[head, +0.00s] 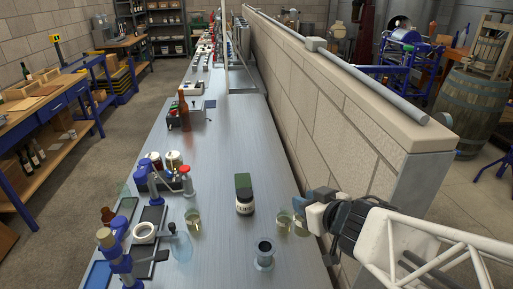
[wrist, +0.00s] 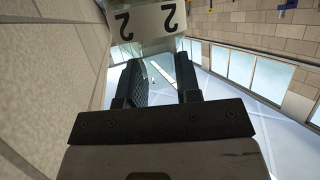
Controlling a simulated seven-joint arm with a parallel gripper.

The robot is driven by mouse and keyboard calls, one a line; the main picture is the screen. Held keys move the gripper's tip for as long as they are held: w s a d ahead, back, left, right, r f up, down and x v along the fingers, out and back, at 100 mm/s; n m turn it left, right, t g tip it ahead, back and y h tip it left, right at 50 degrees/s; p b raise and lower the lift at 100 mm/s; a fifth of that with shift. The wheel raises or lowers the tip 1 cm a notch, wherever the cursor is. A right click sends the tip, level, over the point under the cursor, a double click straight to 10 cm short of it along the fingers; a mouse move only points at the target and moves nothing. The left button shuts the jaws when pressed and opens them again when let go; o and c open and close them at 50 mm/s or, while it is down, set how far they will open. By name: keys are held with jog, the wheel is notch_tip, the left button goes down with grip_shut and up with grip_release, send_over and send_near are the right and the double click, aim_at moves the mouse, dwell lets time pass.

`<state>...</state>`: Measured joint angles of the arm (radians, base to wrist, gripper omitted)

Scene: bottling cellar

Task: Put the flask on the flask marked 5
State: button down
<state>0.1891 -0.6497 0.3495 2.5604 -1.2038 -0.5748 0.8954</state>
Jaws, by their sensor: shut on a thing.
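My gripper (head: 323,203) is at the right edge of the counter, near the wall. Small clear glass vessels with yellowish contents stand on the counter, one in the middle (head: 193,219) and one just left of my gripper (head: 284,221). A similar glass shape (head: 300,229) is beside it. I cannot read a 5 on any vessel.
Blue-and-white apparatus (head: 150,205) fills the counter's left side. A stone wall (head: 340,110) runs along the right. Bare counter (head: 235,150) lies beyond the jar.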

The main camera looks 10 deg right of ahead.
jog(key=shift+f, duration=1.75)
jog(key=shift+w, duration=0.2)
jog(key=w+f, duration=0.1)
jog(key=w, duration=1.3)
jog(key=shift+w+a+f, duration=0.2)
jog(key=shift+w+a, duration=0.05)
jog(key=shift+w, duration=0.15)
jog(key=shift+w+f, duration=0.25)
jog(key=shift+f, duration=0.65)
jog(key=shift+w+f, duration=0.2)
jog(key=shift+f, duration=0.7)
jog(key=shift+f, duration=0.25)
jog(key=c, duration=0.8)
grip_release()
